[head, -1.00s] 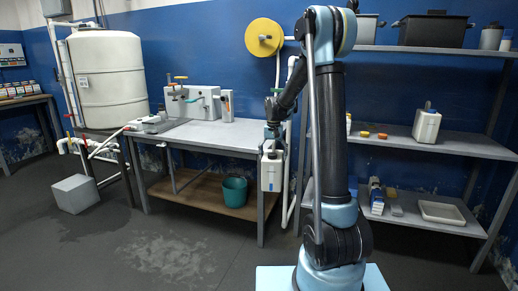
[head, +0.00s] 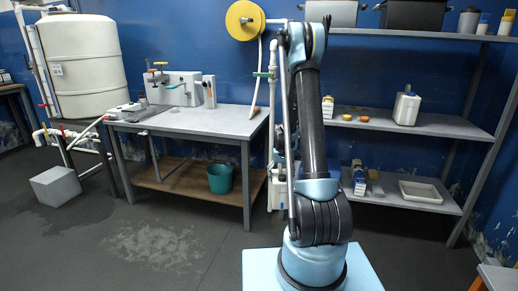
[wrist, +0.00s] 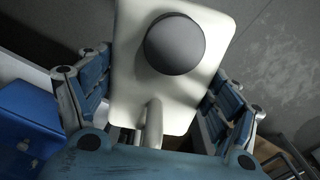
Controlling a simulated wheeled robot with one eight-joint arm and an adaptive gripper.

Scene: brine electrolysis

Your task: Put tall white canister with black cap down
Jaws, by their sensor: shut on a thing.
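A white canister (wrist: 130,85) with a round dark cap (wrist: 174,43) and a handle fills the middle of the wrist view. My gripper (wrist: 155,78) is shut on it, with a blue padded finger on each side. In the head view the canister (head: 273,192) shows only as a white strip low behind my arm, between the table and the shelf unit. My gripper is mostly hidden there by my arm. The canister's underside is hidden, so I cannot tell whether it touches anything.
The worktable (head: 215,121) stands to the left, with a teal bucket (head: 220,178) on its lower shelf. The shelf unit (head: 450,126) on the right carries another white canister (head: 406,109), small jars and a tray (head: 420,192). A blue box (wrist: 28,125) is left of my gripper. Floor is open in front.

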